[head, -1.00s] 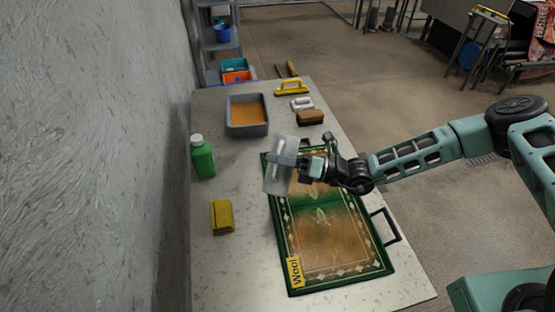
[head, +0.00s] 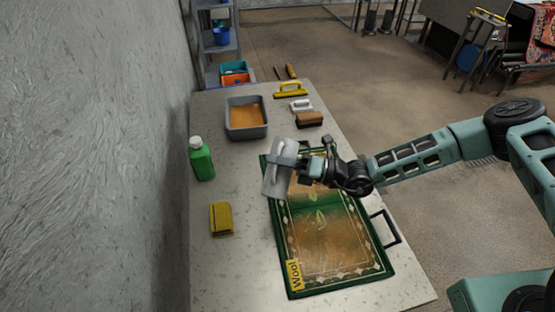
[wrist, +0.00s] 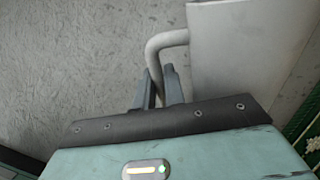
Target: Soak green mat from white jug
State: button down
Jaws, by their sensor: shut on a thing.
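The green mat (head: 322,243) lies flat on the table, with a patterned border, brown stained areas and a yellow "Wool" label (head: 294,274) at its near left corner. The white jug (head: 277,180) is held above the mat's far left edge and looks tilted in the head view. My gripper (head: 302,164) is shut on the jug's handle. In the wrist view the fingers (wrist: 160,88) close around the pale curved handle (wrist: 165,42), beside the jug's body (wrist: 245,55). I cannot see into the jug or see any liquid leaving it.
A grey tub (head: 246,132) of orange-brown liquid stands behind. A green bottle (head: 202,160) and a yellow sponge (head: 221,218) sit left of the mat. Brushes (head: 309,119) and a yellow-handled tool (head: 290,91) lie at the back. A wall bounds the left side.

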jog(key=shift+w, duration=0.1)
dwell(0.5)
jog(key=n+p, duration=0.2)
jog(key=n, duration=0.1)
jog(key=shift+s+a+r+g, duration=0.1)
jog(key=shift+s+r+g, duration=0.05)
jog(key=shift+s+g, duration=0.2)
jog(key=n, duration=0.1)
jog(key=n+p, duration=0.1)
jog(key=shift+s+f+n+g+h, duration=0.2)
jog(key=shift+n+g+h, duration=0.05)
jog(key=shift+n+h, duration=0.05)
jog(key=n, duration=0.1)
jog(key=f+n, duration=0.2)
jog(key=shift+w+f+n+h, duration=0.1)
jog(key=shift+w+n+h, duration=0.15)
jog(key=shift+n+h, duration=0.05)
dwell(1.0)
